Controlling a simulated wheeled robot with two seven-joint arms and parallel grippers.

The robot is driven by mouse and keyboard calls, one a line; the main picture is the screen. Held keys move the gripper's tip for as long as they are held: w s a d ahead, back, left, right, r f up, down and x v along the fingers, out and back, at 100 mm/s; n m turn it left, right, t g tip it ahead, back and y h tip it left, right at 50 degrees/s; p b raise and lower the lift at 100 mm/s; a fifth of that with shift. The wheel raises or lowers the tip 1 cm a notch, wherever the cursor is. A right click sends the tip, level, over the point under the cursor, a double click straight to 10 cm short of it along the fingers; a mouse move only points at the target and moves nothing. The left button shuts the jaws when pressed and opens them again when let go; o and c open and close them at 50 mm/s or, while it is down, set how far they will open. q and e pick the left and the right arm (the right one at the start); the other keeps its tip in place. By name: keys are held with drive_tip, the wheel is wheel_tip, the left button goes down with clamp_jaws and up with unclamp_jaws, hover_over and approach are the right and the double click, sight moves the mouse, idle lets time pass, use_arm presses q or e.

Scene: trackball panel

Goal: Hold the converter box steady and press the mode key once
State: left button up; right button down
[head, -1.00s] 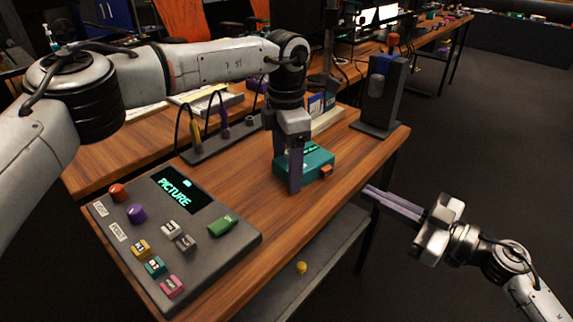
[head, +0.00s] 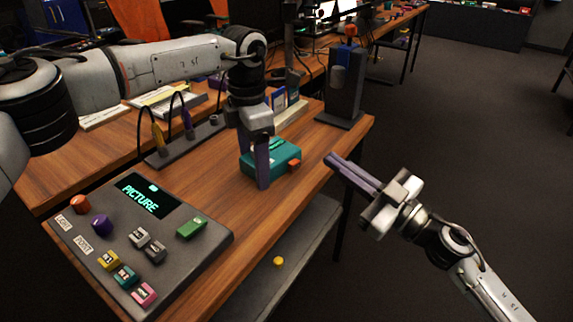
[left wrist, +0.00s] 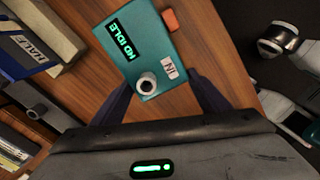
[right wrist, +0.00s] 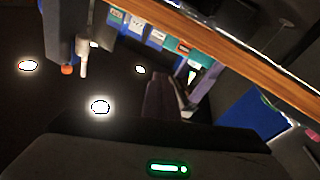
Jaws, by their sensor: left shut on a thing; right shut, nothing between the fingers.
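The converter box (head: 277,156) is teal and lies on the wooden table near its right edge. In the left wrist view the box (left wrist: 151,60) shows a lit display ending in IDLE, a round socket and an IN label. An orange key (head: 295,165) sticks out of its right side; it also shows in the left wrist view (left wrist: 170,20). My left gripper (head: 262,168) points down and is shut on the box, one finger on either side. My right gripper (head: 331,160) is shut and empty, apart from the box, with its fingertips to the right of the orange key.
A grey panel (head: 95,262) with coloured keys and a PICTURE display stands at the front left. A lower shelf (head: 262,270) holds a small yellow thing.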

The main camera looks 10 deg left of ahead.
sight(306, 185)
drive_tip(key=s+d+f+m+t+h, duration=0.1)
drive_tip(key=s+m+h, duration=0.4)
drive_tip(key=h, duration=0.7)
wheel_tip(306, 185, down, 3)
drive_tip(key=shift+d+r+m+t, duration=0.2)
drive_tip(key=shift+d+m+t, duration=0.2)
drive_tip(key=shift+t, duration=0.4)
drive_tip(key=shift+a, duration=0.15)
drive_tip(key=shift+w+a, duration=0.8)
drive_tip(key=shift+a, duration=0.4)
drive_tip(key=shift+w+a, duration=0.8)
drive_tip(key=shift+a, duration=0.4)
drive_tip(key=shift+w+a, duration=0.8)
drive_tip(key=shift+a, duration=0.4)
drive_tip(key=shift+w+a+h, duration=0.2)
drive_tip(key=shift+a+h, duration=0.15)
drive_tip(key=shift+h, duration=0.05)
